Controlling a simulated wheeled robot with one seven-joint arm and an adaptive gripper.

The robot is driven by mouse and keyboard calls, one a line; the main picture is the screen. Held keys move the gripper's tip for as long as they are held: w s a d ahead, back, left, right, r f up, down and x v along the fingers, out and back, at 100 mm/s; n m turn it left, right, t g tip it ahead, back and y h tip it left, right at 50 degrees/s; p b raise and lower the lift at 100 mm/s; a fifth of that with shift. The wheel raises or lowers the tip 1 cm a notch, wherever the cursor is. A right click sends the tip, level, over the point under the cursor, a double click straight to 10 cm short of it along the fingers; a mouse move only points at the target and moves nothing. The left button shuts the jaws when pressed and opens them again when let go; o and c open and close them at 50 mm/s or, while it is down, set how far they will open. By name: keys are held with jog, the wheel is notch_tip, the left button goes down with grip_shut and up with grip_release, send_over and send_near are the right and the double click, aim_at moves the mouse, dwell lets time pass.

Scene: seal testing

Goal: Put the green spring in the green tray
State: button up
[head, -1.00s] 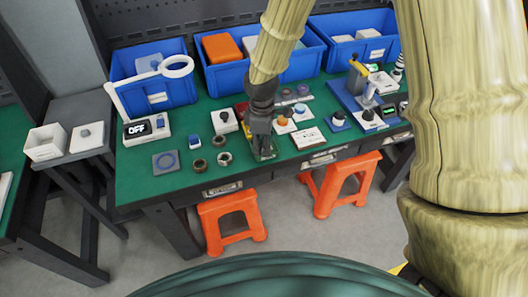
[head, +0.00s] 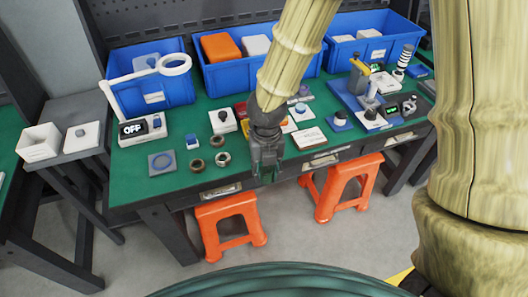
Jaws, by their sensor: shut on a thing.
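My gripper (head: 266,176) points down near the front edge of the green-topped workbench (head: 150,188), in the middle of the head view. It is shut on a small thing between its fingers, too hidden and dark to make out. I cannot pick out the green spring by itself. No green tray can be made out; my arm covers part of that area.
Blue bins (head: 153,95) line the back of the bench. A white plate (head: 312,138) lies to the right. Orange stools (head: 233,222) stand in front, below the edge.

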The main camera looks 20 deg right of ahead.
jog(key=w+d+p, duration=0.1)
jog(key=w, duration=0.4)
jog(key=w+d+f+n+p, duration=0.1)
jog(key=w, duration=0.3)
jog(key=w+d+n+p, duration=0.1)
jog(key=w+d+p, duration=0.1)
jog(key=w, duration=0.3)
jog(key=shift+w+f, duration=0.3)
jog(key=shift+f, duration=0.05)
jog(key=shift+f+p, duration=0.45)
jog(key=shift+f, duration=1.3)
jog(key=o, duration=0.8)
jog(key=shift+f, duration=0.1)
jog(key=shift+c, duration=0.2)
notch_tip(320, 180, up, 12)
jog(key=b, duration=0.2)
